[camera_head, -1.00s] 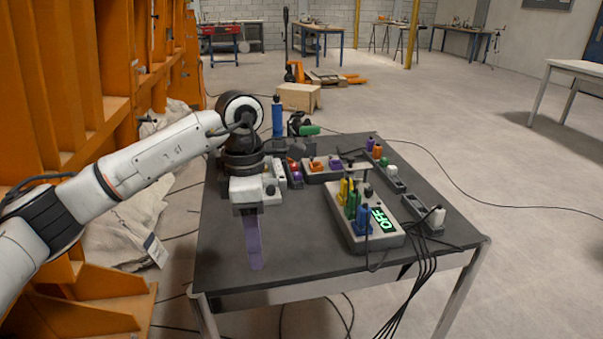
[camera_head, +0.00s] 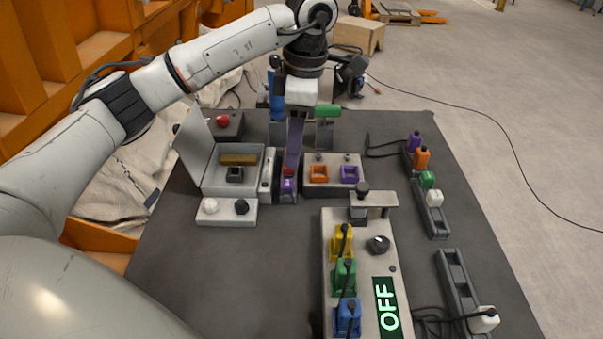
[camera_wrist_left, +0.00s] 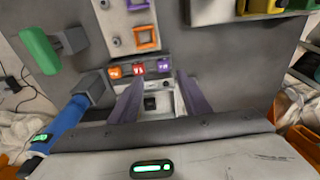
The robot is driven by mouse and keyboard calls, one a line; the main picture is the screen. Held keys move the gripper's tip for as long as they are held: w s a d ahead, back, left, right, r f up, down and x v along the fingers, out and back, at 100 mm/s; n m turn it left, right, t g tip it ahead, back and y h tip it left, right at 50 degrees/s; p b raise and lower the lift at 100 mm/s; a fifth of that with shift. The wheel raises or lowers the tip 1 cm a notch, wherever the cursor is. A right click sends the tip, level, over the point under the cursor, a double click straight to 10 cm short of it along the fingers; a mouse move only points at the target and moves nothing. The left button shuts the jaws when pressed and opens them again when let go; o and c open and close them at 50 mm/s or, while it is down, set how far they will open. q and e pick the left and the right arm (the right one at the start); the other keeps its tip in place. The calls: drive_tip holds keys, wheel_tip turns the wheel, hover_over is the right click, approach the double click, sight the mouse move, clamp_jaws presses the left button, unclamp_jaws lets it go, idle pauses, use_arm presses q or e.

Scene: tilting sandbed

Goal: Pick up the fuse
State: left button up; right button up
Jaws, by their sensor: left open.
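An open grey box (camera_head: 208,181) with a raised lid stands on the left of the table. A brass-coloured bar (camera_head: 238,160) and a small black part (camera_head: 235,174) lie in it. I cannot tell for sure which part is the fuse. My left gripper (camera_head: 294,150) points down above the row of small coloured modules, right of the box. It is open; in the left wrist view its purple fingers (camera_wrist_left: 163,98) stand apart, with a black part (camera_wrist_left: 151,103) in pale grey housing seen between them. The fingers hide part of the module row. My right gripper is out of view.
A console with an OFF display (camera_head: 387,307) and yellow, green and blue plugs stands front centre. A panel (camera_head: 334,185) with orange and purple sockets is right of the gripper. Plug strips (camera_head: 437,222) line the right. The front left of the table is clear.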

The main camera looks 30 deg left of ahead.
sight(288, 183)
use_arm(q)
drive_tip(key=f, duration=0.1)
drive_tip(key=s+f, duration=0.1)
drive_tip(key=shift+a+f, duration=0.15)
drive_tip(key=shift+f, duration=0.25)
wheel_tip(288, 183, down, 6)
drive_tip(key=shift+s+a+r+b, duration=0.1)
drive_tip(key=shift+s+a+b, duration=0.05)
drive_tip(key=shift+b, duration=0.2)
clamp_jaws()
